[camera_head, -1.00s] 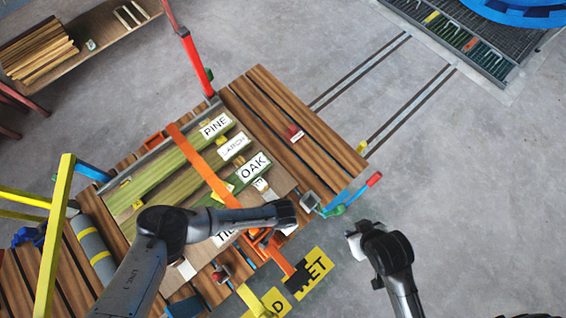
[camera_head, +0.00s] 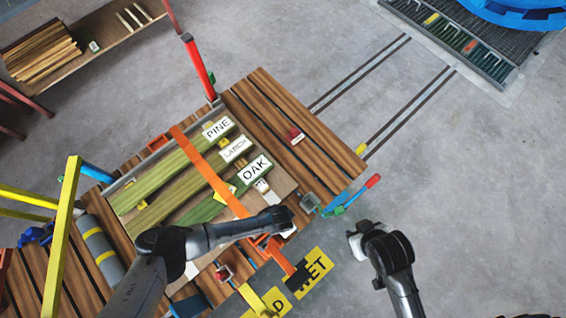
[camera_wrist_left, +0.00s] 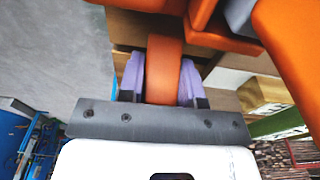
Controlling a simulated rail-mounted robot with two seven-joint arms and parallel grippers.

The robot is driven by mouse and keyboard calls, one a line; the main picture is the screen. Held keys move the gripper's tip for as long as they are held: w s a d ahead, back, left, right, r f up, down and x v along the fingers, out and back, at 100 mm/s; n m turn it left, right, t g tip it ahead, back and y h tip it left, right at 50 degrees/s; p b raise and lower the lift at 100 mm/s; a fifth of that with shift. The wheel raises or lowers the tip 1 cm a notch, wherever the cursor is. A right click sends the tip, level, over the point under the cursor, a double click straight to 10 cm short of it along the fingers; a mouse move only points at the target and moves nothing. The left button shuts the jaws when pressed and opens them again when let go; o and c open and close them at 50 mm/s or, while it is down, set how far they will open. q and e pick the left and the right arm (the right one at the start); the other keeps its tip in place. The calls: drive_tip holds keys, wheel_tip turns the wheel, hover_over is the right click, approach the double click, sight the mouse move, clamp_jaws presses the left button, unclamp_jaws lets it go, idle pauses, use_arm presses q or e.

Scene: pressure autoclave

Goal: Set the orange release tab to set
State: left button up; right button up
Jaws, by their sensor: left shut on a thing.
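The orange release tab (camera_wrist_left: 163,72) is between the pale purple fingers of my left gripper (camera_wrist_left: 160,84) in the left wrist view, and the fingers are shut on it. Larger orange parts lie just beyond and to the right of it. In the head view my left arm reaches over the wooden cart to the orange fittings (camera_head: 268,245) at the strap's lower end; the arm hides the left fingertips there. My right gripper (camera_head: 356,240) hangs over the floor, right of the cart and away from the tab. Its fingers are too unclear to judge.
An orange strap (camera_head: 208,172) crosses boards labelled PINE, LARCH and OAK on the cart (camera_head: 290,135). A red-tipped lever (camera_head: 372,181) sticks out at the cart's right corner. Yellow signs (camera_head: 314,268) lie below. Yellow frame bars stand at the left. Floor on the right is open.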

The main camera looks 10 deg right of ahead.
use_arm(q)
drive_tip(key=shift+s+a+r+t+h+p, duration=0.3)
drive_tip(key=shift+t+h+p, duration=0.1)
drive_tip(key=shift+h+p, duration=0.25)
drive_tip(key=shift+t+h, duration=0.4)
drive_tip(key=shift+h, duration=0.25)
use_arm(e)
drive_tip(key=shift+r, duration=1.3)
use_arm(q)
drive_tip(key=o, duration=0.9)
drive_tip(key=shift+a, duration=0.1)
use_arm(e)
drive_tip(key=shift+d, duration=0.1)
use_arm(q)
drive_tip(key=shift+a+r+p, duration=0.15)
drive_tip(key=shift+r+p, duration=0.2)
drive_tip(key=shift+r, duration=0.05)
drive_tip(key=p+v, duration=0.2)
drive_tip(key=v, duration=1.1)
use_arm(e)
wheel_tip(320, 180, up, 3)
drive_tip(key=shift+f, duration=0.15)
